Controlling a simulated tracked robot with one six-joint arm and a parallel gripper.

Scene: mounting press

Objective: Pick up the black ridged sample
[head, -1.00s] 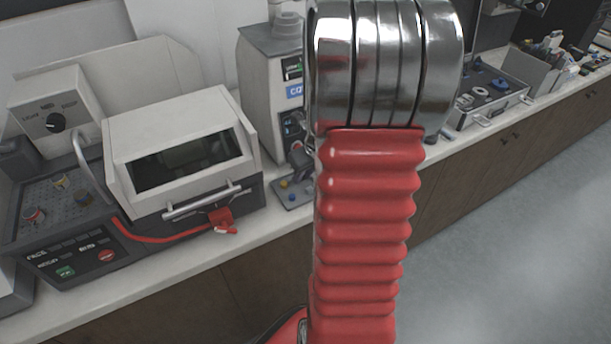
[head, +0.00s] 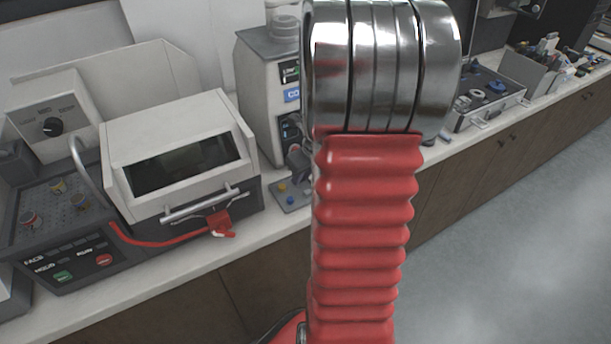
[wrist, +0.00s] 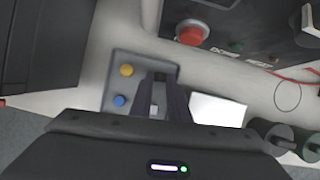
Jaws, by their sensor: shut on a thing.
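In the wrist view my gripper (wrist: 160,84) has its two dark fingers close together over a small grey plate (wrist: 117,92). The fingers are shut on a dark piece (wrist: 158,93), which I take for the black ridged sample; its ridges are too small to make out. A yellow round piece (wrist: 126,70) and a blue one (wrist: 120,100) stand on the plate to the left of the fingers. In the head view the plate (head: 283,203) lies on the counter, partly hidden by my red-sleeved arm.
A white box-shaped machine (head: 180,155) with a red cable stands at the left. A tall grey machine (head: 262,95) stands behind the plate. An open case (head: 490,98) lies further right.

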